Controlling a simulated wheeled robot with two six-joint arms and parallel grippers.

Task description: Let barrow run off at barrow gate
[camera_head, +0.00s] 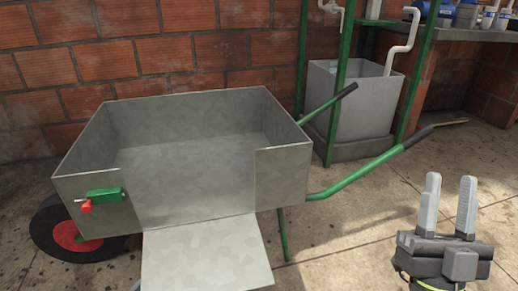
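The barrow (95,168) is a grey metal tray with green handles and a black wheel (66,238) with a red hub at the left. It looks empty. The gate (207,258) in its near side hangs down and outward as a flat flap. A green latch (105,195) with a red knob sits on the near wall, left of the opening. My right gripper (450,205) is at the lower right, fingers pointing up and apart, with nothing between them. It is clear of the barrow, below the handle end. My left gripper is not in view.
A brick wall (120,70) stands behind the barrow. A grey tank (347,100) within a green frame stands behind the handles, with a pipe (401,45) above it. A shelf at the upper right holds containers. The concrete floor at right is mostly free.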

